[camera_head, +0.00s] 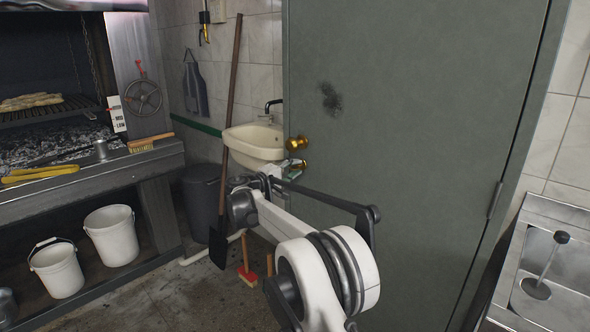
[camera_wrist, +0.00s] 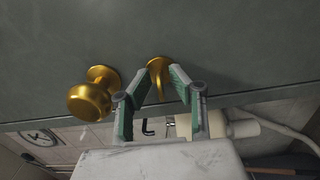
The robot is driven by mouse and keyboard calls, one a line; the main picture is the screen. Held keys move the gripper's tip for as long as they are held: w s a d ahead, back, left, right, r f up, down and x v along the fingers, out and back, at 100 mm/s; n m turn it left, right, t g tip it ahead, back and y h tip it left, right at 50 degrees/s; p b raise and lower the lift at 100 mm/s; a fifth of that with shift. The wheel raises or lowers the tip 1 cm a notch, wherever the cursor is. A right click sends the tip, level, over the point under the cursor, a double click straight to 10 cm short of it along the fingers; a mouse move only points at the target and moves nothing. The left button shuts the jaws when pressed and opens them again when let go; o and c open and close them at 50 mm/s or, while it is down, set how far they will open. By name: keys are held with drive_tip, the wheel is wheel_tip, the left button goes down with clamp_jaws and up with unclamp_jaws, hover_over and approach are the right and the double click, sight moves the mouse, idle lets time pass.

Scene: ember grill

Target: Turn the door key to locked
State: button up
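Beside the knob in the wrist view is a brass key (camera_wrist: 161,88) at a round brass plate (camera_wrist: 158,63). My gripper (camera_wrist: 160,75) has its green-padded fingers on either side of the key, near the door. A gap shows between the fingers, so it appears open; contact with the key is not clear. In the head view my gripper (camera_head: 292,168) is just below the knob, and the key is hard to make out there.
A white sink (camera_head: 255,138) and a long-handled shovel (camera_head: 230,110) stand left of the door. A grill with a ledge (camera_head: 90,172) is at the far left, with white buckets (camera_head: 112,235) below. A steel sink unit (camera_head: 560,270) is at the right.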

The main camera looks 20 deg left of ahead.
drive_tip(key=v, duration=1.2)
idle(0.5)
